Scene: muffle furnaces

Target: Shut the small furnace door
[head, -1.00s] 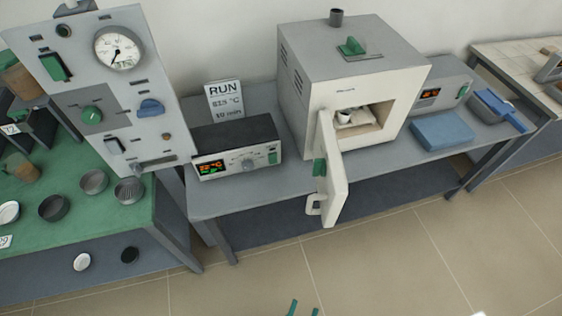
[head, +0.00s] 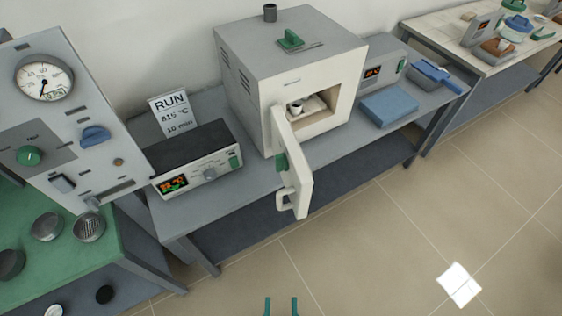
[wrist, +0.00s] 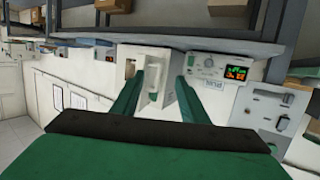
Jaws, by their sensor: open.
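The small furnace (head: 240,98) is a grey box with a cream front, standing on the grey bench. Its door (head: 296,168) is cream, hinged on the left of the opening, and stands wide open toward the room. The door has a looped pale handle (head: 286,199) and a green latch part (head: 282,163). A small white crucible (head: 297,107) sits inside the chamber. My gripper (head: 281,304) is open and empty at the bottom edge of the head view, apart from the door. In the wrist view its green fingers (wrist: 155,88) point toward the furnace and door (wrist: 156,78).
A controller box (head: 200,160) and RUN card (head: 173,114) stand left of the furnace. A blue pad (head: 391,107) and second controller (head: 384,67) stand right. A green-topped table (head: 75,268) with round dishes is at left.

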